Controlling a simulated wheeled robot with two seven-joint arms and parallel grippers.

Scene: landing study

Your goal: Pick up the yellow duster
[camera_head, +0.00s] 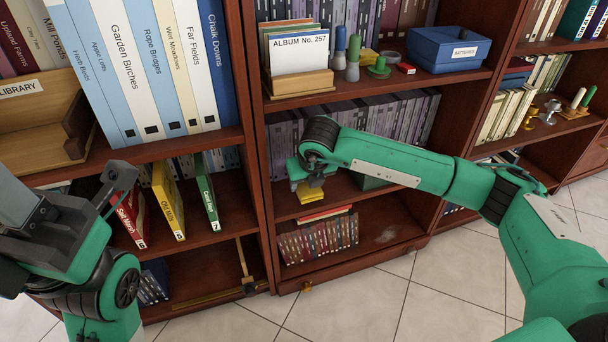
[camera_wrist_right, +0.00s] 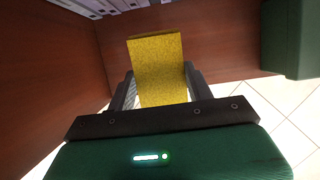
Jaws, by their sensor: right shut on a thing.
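The yellow duster (camera_head: 311,194) is a small yellow block with a speckled surface, at the shelf board of the middle bay. My right gripper (camera_head: 304,178) is over it, pointing down. In the right wrist view the yellow duster (camera_wrist_right: 157,62) stands between the two dark fingers, which are shut on its sides. I cannot tell whether it touches the shelf. My left gripper (camera_head: 112,178) is at the left, in front of the left bay's lower books, and its jaws do not show clearly.
Wooden uprights (camera_head: 258,150) flank the middle bay. A green box (camera_head: 376,182) stands right of the duster. A blue box (camera_head: 447,50) and bottles stand above. Tiled floor (camera_head: 380,305) lies free in front.

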